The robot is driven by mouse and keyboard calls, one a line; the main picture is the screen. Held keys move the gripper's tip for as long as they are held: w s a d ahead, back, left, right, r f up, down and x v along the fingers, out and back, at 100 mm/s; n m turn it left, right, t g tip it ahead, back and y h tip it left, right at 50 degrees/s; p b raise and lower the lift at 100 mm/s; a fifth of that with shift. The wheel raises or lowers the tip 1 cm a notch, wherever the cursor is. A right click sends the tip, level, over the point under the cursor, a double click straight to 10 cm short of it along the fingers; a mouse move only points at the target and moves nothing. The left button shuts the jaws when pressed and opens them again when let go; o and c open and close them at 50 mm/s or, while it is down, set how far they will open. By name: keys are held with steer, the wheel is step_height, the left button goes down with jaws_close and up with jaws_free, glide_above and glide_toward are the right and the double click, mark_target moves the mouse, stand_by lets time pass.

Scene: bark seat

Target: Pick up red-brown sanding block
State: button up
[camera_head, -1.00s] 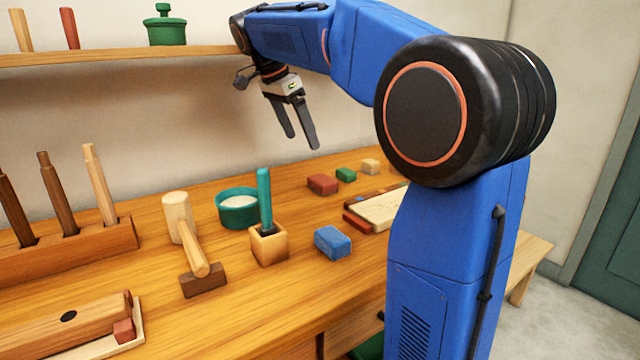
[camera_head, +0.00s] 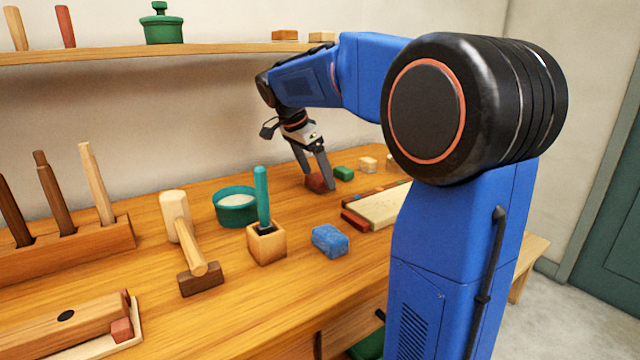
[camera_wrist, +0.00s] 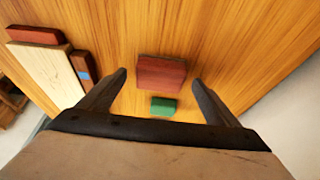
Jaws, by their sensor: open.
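The red-brown sanding block (camera_head: 315,182) lies on the wooden bench toward the back. My gripper (camera_head: 322,184) is lowered at it, open, with the fingers in front of part of the block in the head view. In the wrist view the red-brown block (camera_wrist: 161,72) shows between and beyond the two fingertips of my gripper (camera_wrist: 158,78). I cannot tell whether a finger touches it. Nothing is held.
A green block (camera_head: 344,173) lies close to the red-brown one, and it also shows in the wrist view (camera_wrist: 163,106). A pale block (camera_head: 368,164) lies farther right. A blue block (camera_head: 330,240), a pale board (camera_head: 378,209) and a green bowl (camera_head: 236,207) are nearby on the bench.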

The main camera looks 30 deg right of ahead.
steer(key=shift+x, duration=0.95)
steer(key=c, duration=1.2)
steer(key=shift+o, duration=0.2)
